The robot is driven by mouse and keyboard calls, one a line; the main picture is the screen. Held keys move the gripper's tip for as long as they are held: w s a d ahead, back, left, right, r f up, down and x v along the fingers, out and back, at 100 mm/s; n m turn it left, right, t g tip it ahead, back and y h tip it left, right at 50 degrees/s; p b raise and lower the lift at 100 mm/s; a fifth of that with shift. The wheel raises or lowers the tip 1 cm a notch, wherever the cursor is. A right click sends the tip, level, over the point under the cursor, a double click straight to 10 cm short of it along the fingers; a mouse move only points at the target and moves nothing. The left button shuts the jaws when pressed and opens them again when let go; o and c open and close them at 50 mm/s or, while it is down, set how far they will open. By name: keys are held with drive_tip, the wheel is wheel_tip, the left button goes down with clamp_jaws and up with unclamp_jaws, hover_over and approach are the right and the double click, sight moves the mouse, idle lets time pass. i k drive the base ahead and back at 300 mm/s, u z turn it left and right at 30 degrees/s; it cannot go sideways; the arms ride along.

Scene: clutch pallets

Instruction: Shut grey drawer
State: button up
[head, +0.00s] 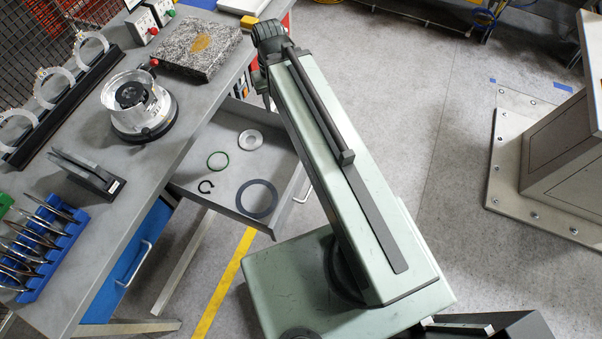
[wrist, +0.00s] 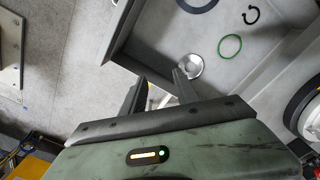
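The grey drawer (head: 228,186) is pulled out from under the grey workbench. It also shows at the top of the wrist view (wrist: 180,32). Inside lie a silver washer (head: 250,140), a green ring (head: 217,161), a black snap ring (head: 205,187) and a dark blue ring (head: 257,198). Its front handle (head: 303,194) shows beside my arm. My gripper (wrist: 159,88) has its two fingers apart, near the drawer's side wall, with the washer just beyond the right fingertip. I cannot tell whether a finger touches the drawer. In the head view my arm hides the fingers.
The workbench (head: 190,120) carries a granite block (head: 200,48), a clear round fixture (head: 138,105) and a blue tool rack (head: 45,240). A blue drawer (head: 140,250) sits below its near side. A beige pedestal (head: 560,150) stands at right. The floor between is clear.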

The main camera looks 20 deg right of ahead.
sight(277, 161)
drive_tip(key=z, duration=0.5)
drive_tip(key=k, duration=2.15)
drive_tip(key=u, duration=1)
drive_tip(key=i, duration=1.05)
drive_tip(key=z, duration=0.05)
